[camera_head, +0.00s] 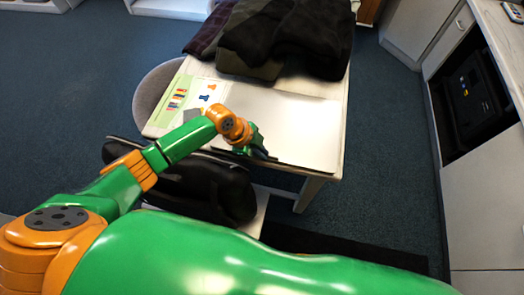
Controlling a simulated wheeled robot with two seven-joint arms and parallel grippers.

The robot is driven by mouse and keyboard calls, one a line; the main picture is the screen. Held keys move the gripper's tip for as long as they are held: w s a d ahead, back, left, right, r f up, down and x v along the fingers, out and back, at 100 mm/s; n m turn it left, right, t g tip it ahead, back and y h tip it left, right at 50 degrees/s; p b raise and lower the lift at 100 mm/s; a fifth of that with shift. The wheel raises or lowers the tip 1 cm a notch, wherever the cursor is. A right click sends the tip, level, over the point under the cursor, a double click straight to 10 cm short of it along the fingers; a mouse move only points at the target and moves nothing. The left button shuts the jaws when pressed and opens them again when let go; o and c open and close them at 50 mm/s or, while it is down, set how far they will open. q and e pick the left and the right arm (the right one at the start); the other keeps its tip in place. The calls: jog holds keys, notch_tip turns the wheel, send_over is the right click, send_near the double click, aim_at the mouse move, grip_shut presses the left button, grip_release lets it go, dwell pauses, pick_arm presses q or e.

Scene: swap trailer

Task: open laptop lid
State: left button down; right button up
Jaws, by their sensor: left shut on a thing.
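The laptop (292,122) appears as a wide, pale, flat panel on the white table, with its lid looking closed or nearly so. My left gripper (266,154) is at the laptop's near edge, left of that edge's middle. Its jaws are shut on the edge of the laptop lid, though the dark fingertips are small and the exact contact is hard to see. My left forearm and wrist hide part of the near left area. My right gripper is out of view.
Folded dark clothes (290,38) are piled at the table's far end. A printed sheet (184,98) lies left of the laptop. A grey chair (152,92) stands at the left, and a black chair (215,190) is at the near side. Cabinets (485,190) line the right; carpet is clear between.

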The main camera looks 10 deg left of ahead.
pick_arm(q)
jog(key=w+r+g, duration=0.1)
jog(key=w+r, duration=0.2)
jog(key=r, duration=0.5)
jog(key=w+r+g+b, duration=0.1)
jog(key=w+r, duration=0.2)
jog(key=r, duration=0.4)
jog(key=shift+w+r+n, duration=0.3)
jog(key=shift+w+r, duration=0.05)
jog(key=shift+r, duration=0.05)
